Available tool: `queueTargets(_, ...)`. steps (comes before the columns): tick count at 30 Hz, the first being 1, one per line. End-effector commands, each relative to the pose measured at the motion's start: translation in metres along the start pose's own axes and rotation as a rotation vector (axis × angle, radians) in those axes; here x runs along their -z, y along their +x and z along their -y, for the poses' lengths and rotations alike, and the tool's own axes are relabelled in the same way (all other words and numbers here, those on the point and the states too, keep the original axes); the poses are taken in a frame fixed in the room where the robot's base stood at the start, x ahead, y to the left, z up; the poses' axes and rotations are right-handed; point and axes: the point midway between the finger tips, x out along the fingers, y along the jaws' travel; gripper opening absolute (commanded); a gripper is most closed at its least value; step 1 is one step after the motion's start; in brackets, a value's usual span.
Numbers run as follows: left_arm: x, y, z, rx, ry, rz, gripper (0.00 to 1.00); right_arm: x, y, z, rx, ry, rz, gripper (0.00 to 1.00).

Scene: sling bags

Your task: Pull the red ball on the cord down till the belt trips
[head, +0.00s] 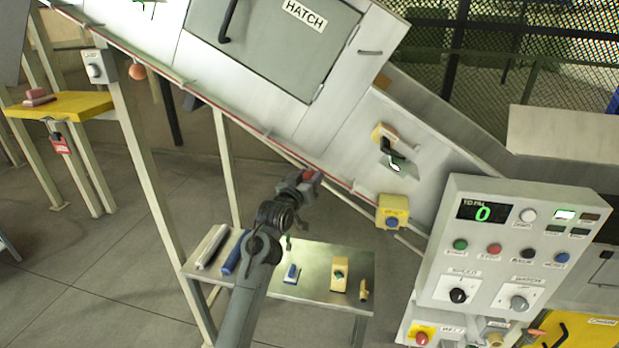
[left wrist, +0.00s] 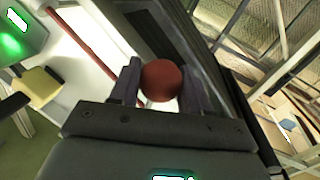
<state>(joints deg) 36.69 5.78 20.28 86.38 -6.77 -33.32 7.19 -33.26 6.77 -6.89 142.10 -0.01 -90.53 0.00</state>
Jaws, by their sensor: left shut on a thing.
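The red ball (left wrist: 161,80) sits between the two fingers of my left gripper (left wrist: 158,88) in the left wrist view. The gripper is shut on it. In the head view my left gripper (head: 306,180) is at the lower edge of the sloping conveyor, and a small red patch of the ball (head: 314,174) shows at its tip. A thin red cord (head: 262,133) runs along the conveyor's lower edge. A red cord or rod (left wrist: 82,42) also shows in the left wrist view. A yellow box with a blue button (head: 393,212) is right of the gripper. My right gripper is not in view.
A control panel (head: 520,245) with a green 0 on its display stands at the right. A low metal table (head: 315,262) below holds small tools. An orange ball (head: 138,72) hangs near a grey switch box (head: 99,66) at the upper left.

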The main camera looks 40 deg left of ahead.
Motion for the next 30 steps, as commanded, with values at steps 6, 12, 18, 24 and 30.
queueTargets(6,-0.002,0.000,0.000,0.000,0.000,0.001,0.00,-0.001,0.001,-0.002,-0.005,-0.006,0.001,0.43)
queueTargets(12,-0.030,0.000,0.006,0.001,0.000,0.004,0.00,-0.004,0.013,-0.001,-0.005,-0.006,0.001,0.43)
queueTargets(18,-0.042,0.000,0.008,0.001,-0.001,0.003,0.00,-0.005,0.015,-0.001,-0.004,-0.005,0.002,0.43)
queueTargets(24,-0.043,0.000,0.009,0.001,-0.001,0.006,0.49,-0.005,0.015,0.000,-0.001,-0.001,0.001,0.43)
queueTargets(30,-0.042,0.000,0.009,0.001,-0.001,0.004,0.69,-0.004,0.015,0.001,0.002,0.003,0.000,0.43)
